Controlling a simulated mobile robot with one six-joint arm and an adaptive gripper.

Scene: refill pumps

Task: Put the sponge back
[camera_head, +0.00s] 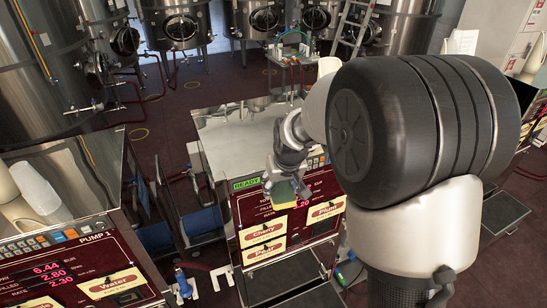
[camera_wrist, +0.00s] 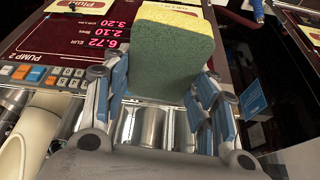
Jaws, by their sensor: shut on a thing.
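My gripper (camera_head: 284,178) is shut on the sponge (camera_head: 287,193), a green block with a yellow layer. It holds the sponge in the air in front of the upper front panel of a pump (camera_head: 263,253) with a green READY sign. In the wrist view the sponge (camera_wrist: 168,58) stands up between the two blue-grey fingers of my gripper (camera_wrist: 160,92). It hides part of the maroon panel marked PUMP 2 (camera_wrist: 75,45). The sponge's place of rest cannot be made out.
The shiny top (camera_head: 240,135) of the pump in front of me is largely clear. PUMP 1 (camera_head: 70,255) stands at left with a white container (camera_head: 38,187) on it. Steel tanks (camera_head: 180,22), a ladder (camera_head: 357,25) and a small table (camera_head: 292,59) are behind. My arm covers the right.

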